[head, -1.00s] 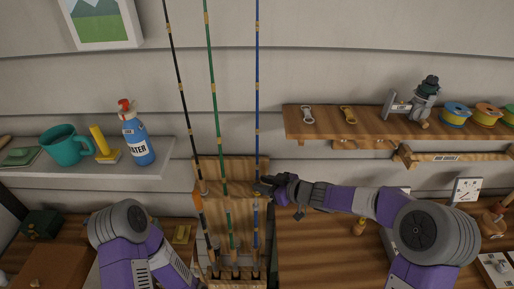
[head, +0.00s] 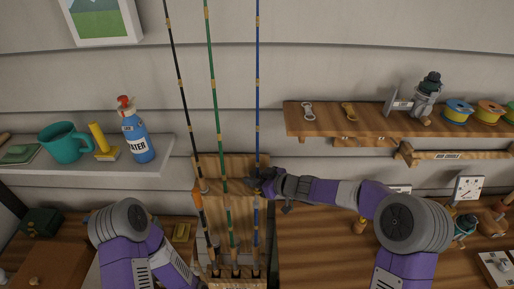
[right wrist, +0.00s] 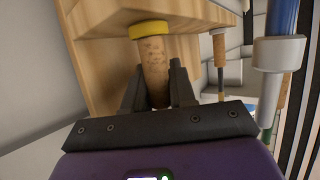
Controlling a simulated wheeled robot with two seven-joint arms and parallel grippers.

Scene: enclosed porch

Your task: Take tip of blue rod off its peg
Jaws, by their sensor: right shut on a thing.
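The blue rod (head: 257,100) stands upright at the right side of a wooden rack (head: 232,165), beside a green rod (head: 213,100) and a black rod (head: 178,70). My right gripper (head: 262,184) reaches in from the right and is shut at the blue rod, near the rack's upper board. In the right wrist view, a cork-coloured cylinder (right wrist: 153,70) with a yellow collar (right wrist: 149,29) is between the fingers, close to the wood. The peg cannot be made out. My left arm shows at lower left, but its gripper is out of view.
A shelf at left holds a teal mug (head: 66,143) and a blue spray bottle (head: 137,137). A shelf at right (head: 345,123) bears small metal tools and line spools (head: 458,111). The green and black rods stand close to the left of my right gripper.

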